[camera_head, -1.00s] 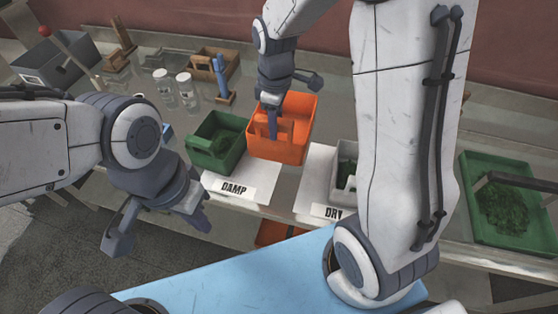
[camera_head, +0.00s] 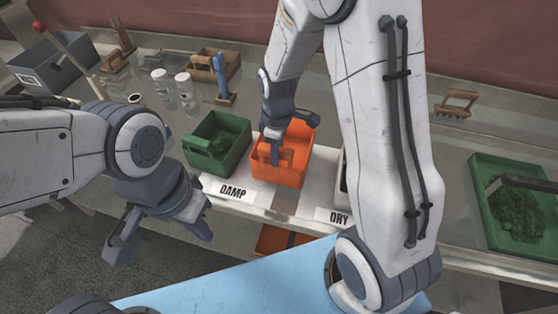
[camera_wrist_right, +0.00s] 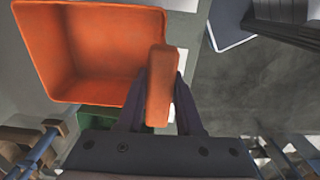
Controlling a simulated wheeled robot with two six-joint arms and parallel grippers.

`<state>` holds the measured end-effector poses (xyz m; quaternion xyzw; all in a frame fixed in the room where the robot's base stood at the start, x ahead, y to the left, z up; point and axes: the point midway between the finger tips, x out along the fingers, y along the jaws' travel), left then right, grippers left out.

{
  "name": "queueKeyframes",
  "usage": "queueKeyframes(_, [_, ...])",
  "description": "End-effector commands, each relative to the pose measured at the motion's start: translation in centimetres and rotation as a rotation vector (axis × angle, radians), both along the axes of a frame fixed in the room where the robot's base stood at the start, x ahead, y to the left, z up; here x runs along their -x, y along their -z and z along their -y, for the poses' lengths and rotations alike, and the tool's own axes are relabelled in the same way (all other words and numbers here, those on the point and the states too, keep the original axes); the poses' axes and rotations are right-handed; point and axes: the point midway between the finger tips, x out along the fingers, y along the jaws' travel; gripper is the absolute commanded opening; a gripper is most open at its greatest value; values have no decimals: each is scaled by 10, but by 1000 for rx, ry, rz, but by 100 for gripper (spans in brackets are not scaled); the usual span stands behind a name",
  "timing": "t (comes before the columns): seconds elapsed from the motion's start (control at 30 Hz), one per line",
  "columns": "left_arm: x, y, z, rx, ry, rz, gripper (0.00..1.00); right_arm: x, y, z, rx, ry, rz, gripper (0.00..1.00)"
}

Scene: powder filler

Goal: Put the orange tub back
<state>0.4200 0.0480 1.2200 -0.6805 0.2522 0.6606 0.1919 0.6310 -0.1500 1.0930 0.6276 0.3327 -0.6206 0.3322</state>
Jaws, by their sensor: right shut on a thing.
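The orange tub (camera_head: 291,168) is at the counter's front, between the green tub at the DAMP card and the DRY card. It looks empty in the right wrist view (camera_wrist_right: 85,50). My right gripper (camera_head: 273,150) is shut on the tub's near handle, and the handle shows between its fingers in the right wrist view (camera_wrist_right: 160,88). Whether the tub touches the counter I cannot tell. My left gripper (camera_head: 160,235) is open and empty, in front of the counter's edge at the left.
A green tub (camera_head: 217,145) with dark green contents stands just left of the orange tub. A green tray (camera_head: 520,215) is at the right. Jars (camera_head: 185,88), a grey bin (camera_head: 55,65) and a wooden caddy (camera_head: 215,65) stand behind. Another orange tub (camera_head: 275,240) shows below the counter.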

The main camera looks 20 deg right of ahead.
Motion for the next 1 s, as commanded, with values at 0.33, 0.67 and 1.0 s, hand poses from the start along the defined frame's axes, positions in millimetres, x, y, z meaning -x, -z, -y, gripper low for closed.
queueKeyframes(0.33, [0,-10,0,0,2,0,0,1,39,1,0,1,-1,0])
queueKeyframes(0.67, [0,-6,0,0,2,0,0,0,43,0,0,1,0,0])
queueKeyframes(1.0, [0,-7,0,0,1,0,0,1,42,0,0,1,-1,65])
